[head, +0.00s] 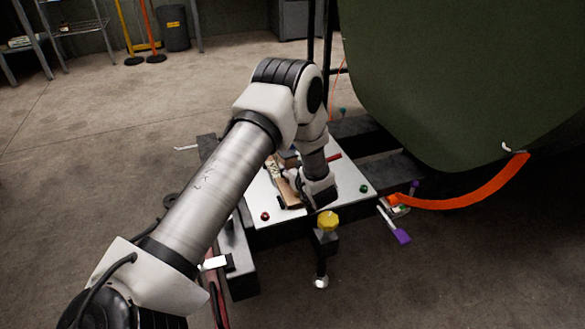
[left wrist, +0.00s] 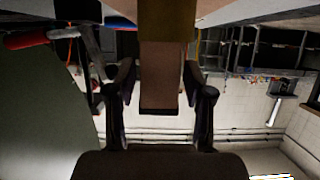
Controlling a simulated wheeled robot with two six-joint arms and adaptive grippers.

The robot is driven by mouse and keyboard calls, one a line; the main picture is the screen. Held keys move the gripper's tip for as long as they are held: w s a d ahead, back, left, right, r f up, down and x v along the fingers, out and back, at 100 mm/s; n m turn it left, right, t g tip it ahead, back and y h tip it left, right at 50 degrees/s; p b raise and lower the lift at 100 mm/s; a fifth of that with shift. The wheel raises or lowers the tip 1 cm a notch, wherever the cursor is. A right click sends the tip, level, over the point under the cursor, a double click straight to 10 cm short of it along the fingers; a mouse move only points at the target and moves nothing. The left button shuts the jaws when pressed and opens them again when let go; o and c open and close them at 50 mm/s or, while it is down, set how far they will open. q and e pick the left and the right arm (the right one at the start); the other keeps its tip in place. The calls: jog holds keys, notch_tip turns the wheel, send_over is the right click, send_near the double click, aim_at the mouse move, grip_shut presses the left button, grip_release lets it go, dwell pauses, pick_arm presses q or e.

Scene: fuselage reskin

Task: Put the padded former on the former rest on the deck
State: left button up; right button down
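My left gripper (left wrist: 161,72) has its two fingers close against both sides of a brown block with a tan upper part, which looks like the padded former (left wrist: 161,95). In the head view my left arm reaches over the white deck (head: 345,205), with its wrist low above it and hiding part of it. A tan wooden piece (head: 288,194) shows beside the wrist; the wrist hides much of it. I cannot tell the former rest apart from the pieces there. My right gripper is not in view.
The green fuselage skin (head: 465,85) hangs at the right with an orange strap (head: 470,198). Red (head: 265,216) and green (head: 364,188) knobs sit on the deck.

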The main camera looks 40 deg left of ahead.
pick_arm(q)
jog(key=shift+r, duration=0.15)
jog(key=shift+s+d+r, duration=0.1)
jog(key=shift+d+r, duration=0.1)
jog(key=shift+d, duration=0.05)
jog(key=p+v, duration=0.4)
jog(key=v, duration=0.7)
jog(key=shift+p, duration=0.3)
jog(key=shift+s, duration=0.25)
